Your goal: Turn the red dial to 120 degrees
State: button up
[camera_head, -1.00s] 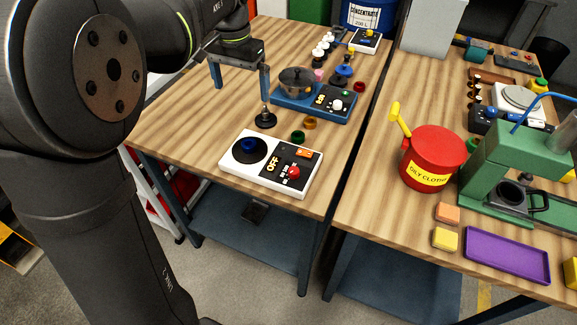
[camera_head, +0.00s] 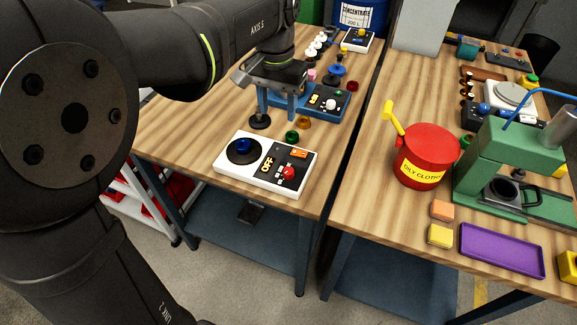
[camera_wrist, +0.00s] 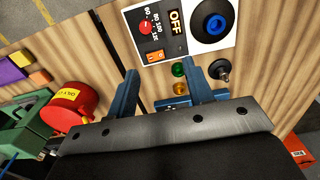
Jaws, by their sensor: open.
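The red dial (camera_head: 289,172) sits on the black right part of a white-framed unit (camera_head: 222,168) at the front of the left table. In the wrist view the red dial (camera_wrist: 145,26) is near the top, beside a printed scale that includes 80, 100 and 120. The unit's display (camera_wrist: 176,22) reads OFF. My gripper (camera_head: 277,110) is open and empty, its blue fingers pointing down, above the table behind the unit and apart from the dial. The wrist view shows both spread fingers (camera_wrist: 161,72).
An orange rocker switch (camera_head: 300,153) and a blue knob (camera_head: 243,145) are on the same unit. Green (camera_head: 292,136) and amber (camera_head: 304,123) round pieces and a black-based plunger (camera_head: 260,122) stand behind it. A red oily-cloth can (camera_head: 426,155) stands on the right table.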

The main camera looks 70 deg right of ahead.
jog(key=s+a, duration=0.1)
jog(key=s, duration=0.2)
send_near(288, 170)
notch_tip(288, 170, down, 9)
jog(key=shift+r, duration=0.15)
jog(key=c, duration=1)
